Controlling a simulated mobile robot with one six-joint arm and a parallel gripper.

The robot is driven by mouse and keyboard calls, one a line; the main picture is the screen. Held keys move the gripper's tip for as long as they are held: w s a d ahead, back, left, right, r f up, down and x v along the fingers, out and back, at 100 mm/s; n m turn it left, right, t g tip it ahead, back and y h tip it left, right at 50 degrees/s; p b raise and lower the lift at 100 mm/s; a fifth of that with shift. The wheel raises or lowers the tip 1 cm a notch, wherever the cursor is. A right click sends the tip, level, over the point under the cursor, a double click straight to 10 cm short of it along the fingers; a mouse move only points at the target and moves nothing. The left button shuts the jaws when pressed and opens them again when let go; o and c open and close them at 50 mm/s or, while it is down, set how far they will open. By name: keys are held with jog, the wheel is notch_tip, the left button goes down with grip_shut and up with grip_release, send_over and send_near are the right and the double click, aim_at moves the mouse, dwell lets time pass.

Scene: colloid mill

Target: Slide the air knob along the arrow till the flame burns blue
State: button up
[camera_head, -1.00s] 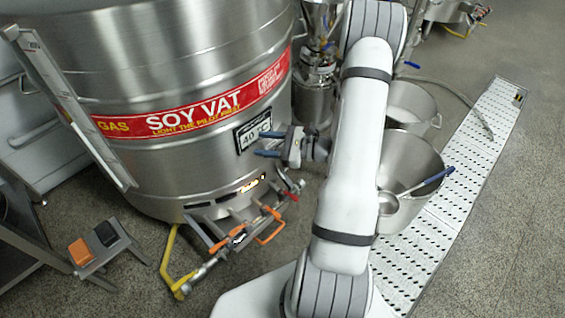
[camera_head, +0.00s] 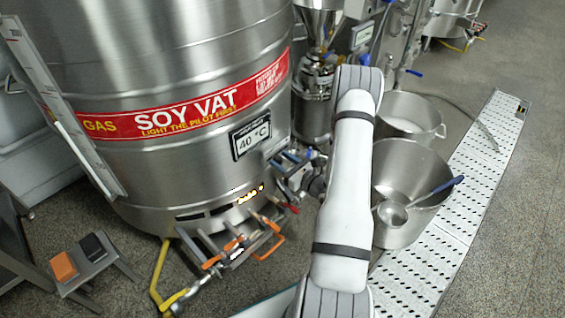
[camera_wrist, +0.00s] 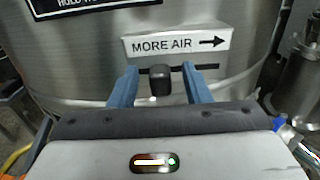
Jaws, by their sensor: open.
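In the wrist view the black air knob (camera_wrist: 160,79) stands in a dark horizontal slot (camera_wrist: 205,67), left of the slot's middle. Above it is a plate (camera_wrist: 175,43) reading "MORE AIR" with an arrow pointing right. My gripper (camera_wrist: 160,86) is open, with one blue finger on each side of the knob and visible gaps between. In the head view my gripper (camera_head: 284,162) is at the vat's lower right side, and the knob is not clearly visible. The flame (camera_head: 251,195) shows yellow in the opening low on the vat (camera_head: 150,160).
Orange-handled valves and pipes (camera_head: 235,245) and a red handle (camera_head: 289,206) lie just below my gripper. A steel pot (camera_head: 400,160) with a ladle stands at right on a perforated floor strip (camera_head: 440,240). A small stool (camera_head: 95,270) stands at lower left.

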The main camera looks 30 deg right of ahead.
jog(key=shift+w+a, duration=0.1)
jog(key=shift+w, duration=0.2)
jog(key=shift+c, duration=0.5)
grip_shut()
